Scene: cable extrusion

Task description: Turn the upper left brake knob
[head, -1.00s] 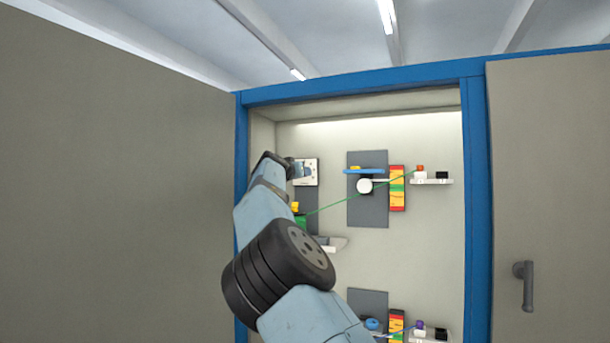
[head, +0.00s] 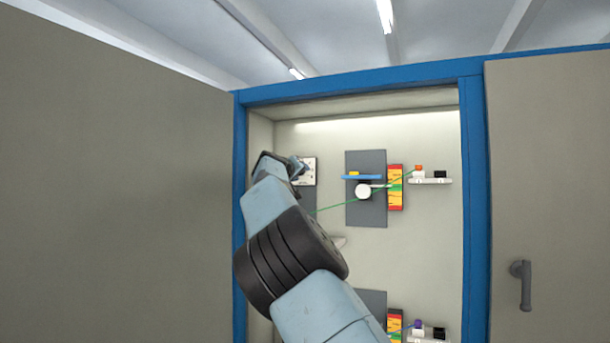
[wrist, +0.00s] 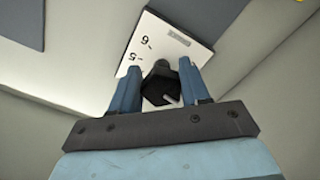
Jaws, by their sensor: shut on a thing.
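The upper left brake knob is a black knob (wrist: 158,72) on a white dial plate (wrist: 178,43) with black numerals, seen in the wrist view. In the head view the plate (head: 311,172) sits at the upper left of the open cabinet, partly covered by my arm. My gripper (wrist: 160,82) is shut on the knob, with one blue finger on each side of it. In the head view my gripper (head: 298,167) is at the plate, and the knob itself is hidden.
A grey panel (head: 373,212) with a white wheel (head: 363,191) and a blue bar stands right of the plate. A thin green cable (head: 336,206) runs across to it. The cabinet's blue frame (head: 241,190) is close on the left. A closed door with a handle (head: 522,285) is on the right.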

